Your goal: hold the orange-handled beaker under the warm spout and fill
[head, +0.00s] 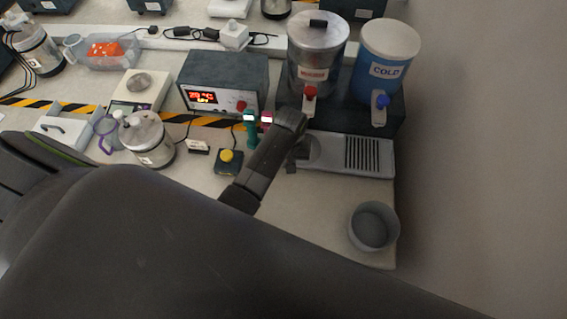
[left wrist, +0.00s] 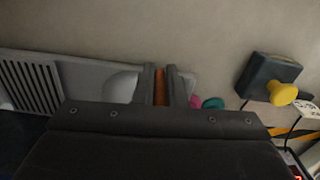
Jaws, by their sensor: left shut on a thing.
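My left gripper (head: 296,154) is over the left end of the grey drip tray (head: 335,165), below and in front of the warm urn's red-topped spout (head: 310,92). In the left wrist view its two fingers (left wrist: 160,86) are shut on the upright orange handle (left wrist: 160,88) of the beaker. The beaker's body is mostly hidden by my gripper, and I cannot tell its fill level or whether it touches the tray. The metal urn (head: 314,52) carries a red label. My right gripper is not in view.
The blue COLD urn (head: 385,65) with its blue tap (head: 380,101) stands right of the metal one. A grey bowl (head: 373,227) sits at the bench's right edge. A control box (head: 222,84), a yellow-button box (head: 228,160) and a lidded metal pot (head: 147,139) are left.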

